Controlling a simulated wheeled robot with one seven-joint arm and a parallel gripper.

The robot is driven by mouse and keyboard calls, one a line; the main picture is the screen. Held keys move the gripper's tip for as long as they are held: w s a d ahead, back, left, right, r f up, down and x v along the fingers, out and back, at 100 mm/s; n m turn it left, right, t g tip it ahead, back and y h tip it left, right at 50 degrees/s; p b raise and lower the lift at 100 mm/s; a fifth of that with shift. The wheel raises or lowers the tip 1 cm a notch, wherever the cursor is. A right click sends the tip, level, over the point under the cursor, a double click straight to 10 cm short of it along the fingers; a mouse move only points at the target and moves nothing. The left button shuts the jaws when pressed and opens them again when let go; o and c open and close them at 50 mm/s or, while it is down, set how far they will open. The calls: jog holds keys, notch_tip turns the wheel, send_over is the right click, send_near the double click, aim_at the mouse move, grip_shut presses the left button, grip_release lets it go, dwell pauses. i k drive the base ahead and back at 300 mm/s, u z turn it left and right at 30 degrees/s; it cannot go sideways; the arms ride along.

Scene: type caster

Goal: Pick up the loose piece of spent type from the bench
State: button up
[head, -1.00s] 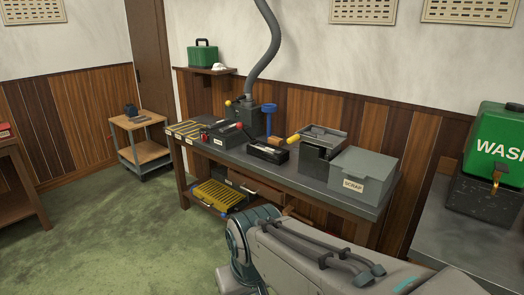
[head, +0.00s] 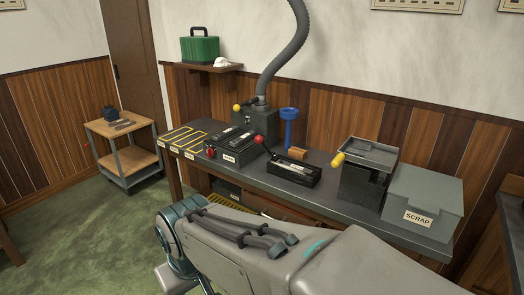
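The bench (head: 330,205) is dark-topped and runs along the wood-panelled wall. I cannot make out a loose piece of spent type on it at this size. A grey bin labelled SCRAP (head: 424,203) stands at the bench's right end. My arm fills the lower middle of the head view and hides part of the bench's front. My gripper is not in view.
The bench also carries a casting machine with a grey hose (head: 257,121), a blue stand (head: 289,127), a black box with a red-knobbed lever (head: 291,171) and a dark open-topped box (head: 366,171). A trolley (head: 127,150) stands left. Green floor between is clear.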

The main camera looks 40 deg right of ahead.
aim_at(323, 163)
jog(key=z, duration=0.25)
jog(key=i, duration=1.4)
jog(key=z, duration=1.4)
jog(key=i, duration=0.75)
jog(key=z, duration=1.1)
jog(key=i, duration=0.25)
jog(key=z, duration=0.15)
